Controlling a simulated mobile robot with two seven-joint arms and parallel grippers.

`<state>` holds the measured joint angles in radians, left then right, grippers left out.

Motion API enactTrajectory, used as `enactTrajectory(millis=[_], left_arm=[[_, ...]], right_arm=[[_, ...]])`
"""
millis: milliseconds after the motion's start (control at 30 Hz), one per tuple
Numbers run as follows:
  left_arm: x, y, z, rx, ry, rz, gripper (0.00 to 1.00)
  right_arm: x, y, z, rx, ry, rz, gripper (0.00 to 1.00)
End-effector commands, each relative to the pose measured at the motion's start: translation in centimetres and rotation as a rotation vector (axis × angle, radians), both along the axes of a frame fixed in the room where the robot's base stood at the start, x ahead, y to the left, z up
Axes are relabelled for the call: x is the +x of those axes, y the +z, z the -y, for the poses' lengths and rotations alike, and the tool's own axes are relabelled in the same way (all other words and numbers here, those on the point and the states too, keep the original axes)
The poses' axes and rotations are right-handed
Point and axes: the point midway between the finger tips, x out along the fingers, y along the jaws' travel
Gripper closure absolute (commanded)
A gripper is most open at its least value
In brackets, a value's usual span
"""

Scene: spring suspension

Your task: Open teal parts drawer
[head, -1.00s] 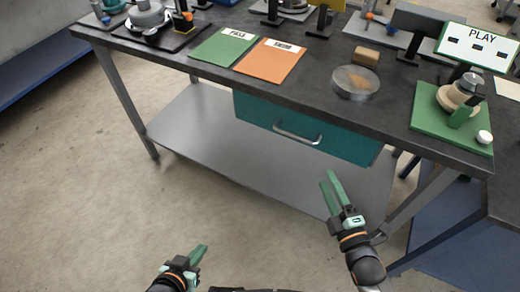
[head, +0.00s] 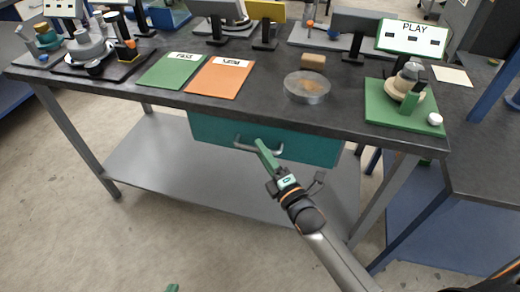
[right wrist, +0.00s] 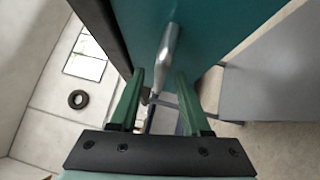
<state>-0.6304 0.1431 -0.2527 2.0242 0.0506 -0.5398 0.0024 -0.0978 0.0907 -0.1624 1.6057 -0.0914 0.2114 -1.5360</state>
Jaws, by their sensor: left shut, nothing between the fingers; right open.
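The teal parts drawer (head: 312,149) hangs under the dark workbench top and looks closed. Its silver bar handle (head: 243,147) is on the front, partly hidden behind my right gripper (head: 263,153). In the right wrist view, the open green fingers of the right gripper (right wrist: 160,92) point at the handle (right wrist: 168,48). The handle lies just ahead, roughly in line with the gap; I cannot tell whether it is between the fingertips. My left gripper (head: 172,288) shows only as a green tip at the bottom edge, away from the drawer, shut and empty.
The workbench top (head: 260,107) holds a green folder (head: 172,72), an orange folder (head: 220,78), a round clear dish (head: 307,88) and a green board (head: 395,112). A grey lower shelf (head: 200,170) lies below the drawer. Floor in front is clear.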

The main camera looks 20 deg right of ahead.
Motion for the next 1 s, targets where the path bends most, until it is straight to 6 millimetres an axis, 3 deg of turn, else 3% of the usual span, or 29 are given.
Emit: enactTrajectory(millis=[200, 467, 900, 1000], left_arm=[[0.05, 0.02, -0.13, 0.002, 0.002, 0.003, 1.0], [-0.27, -0.14, -0.16, 0.002, 0.002, -0.004, 1.0], [-0.36, -0.3, -0.19, 0.003, 0.001, -0.008, 1.0], [-0.4, -0.39, -0.19, 0.003, 0.001, -0.01, 1.0]], right_arm=[[1.34, 0.18, -0.32, 0.001, 0.0, 0.0, 0.53], [1.41, 0.18, -0.35, 0.001, 0.001, 0.0, 0.53], [1.38, 0.18, -0.32, 0.001, 0.0, 0.0, 1.0], [1.38, 0.18, -0.31, 0.001, 0.0, 0.0, 1.0]])
